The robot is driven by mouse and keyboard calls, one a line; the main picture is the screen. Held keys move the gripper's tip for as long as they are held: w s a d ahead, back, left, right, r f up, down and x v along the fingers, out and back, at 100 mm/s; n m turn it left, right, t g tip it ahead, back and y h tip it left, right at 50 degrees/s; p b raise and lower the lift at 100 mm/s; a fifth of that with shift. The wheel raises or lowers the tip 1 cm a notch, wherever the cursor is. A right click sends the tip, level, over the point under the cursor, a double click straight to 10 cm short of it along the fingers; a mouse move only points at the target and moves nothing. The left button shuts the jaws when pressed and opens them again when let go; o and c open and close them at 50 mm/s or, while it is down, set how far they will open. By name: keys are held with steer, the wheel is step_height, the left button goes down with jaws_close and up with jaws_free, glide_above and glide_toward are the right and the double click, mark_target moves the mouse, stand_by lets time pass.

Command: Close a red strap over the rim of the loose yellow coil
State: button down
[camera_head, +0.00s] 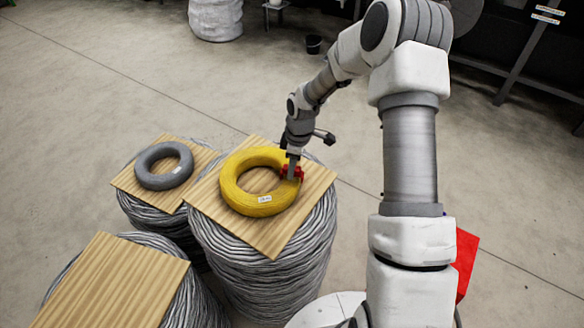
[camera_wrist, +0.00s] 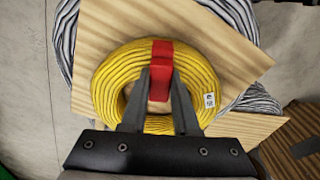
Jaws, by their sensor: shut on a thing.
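The yellow coil (camera_head: 238,201) lies flat on a square wooden board on top of a drum of grey cable. It also shows in the wrist view (camera_wrist: 118,68). A red strap (camera_wrist: 161,56) sits over the coil's rim, at the coil's right side in the head view (camera_head: 298,172). My gripper (camera_wrist: 160,78) is shut on the red strap, with one finger on each side of it. The fingers reach over the coil's open middle in the wrist view. Whether the strap's ends meet under the rim is hidden.
A grey coil (camera_head: 146,178) lies on another board to the left. A bare wooden board (camera_head: 112,285) tops a drum at the front left. A red panel (camera_head: 466,262) stands at the right, partly behind my arm. The floor behind the drums is mostly clear.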

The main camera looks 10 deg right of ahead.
steer(key=shift+r, duration=0.2)
steer(key=shift+r+p, duration=0.3)
steer(key=shift+r, duration=0.1)
steer(key=shift+f, duration=0.25)
steer(key=shift+f+b, duration=0.65)
steer(key=shift+b, duration=0.1)
steer(key=shift+f, duration=0.15)
steer(key=shift+f+b, duration=0.3)
steer(key=shift+b, duration=0.05)
steer(key=shift+r, duration=0.15)
steer(key=shift+r+p, duration=0.45)
steer(key=shift+r, duration=0.05)
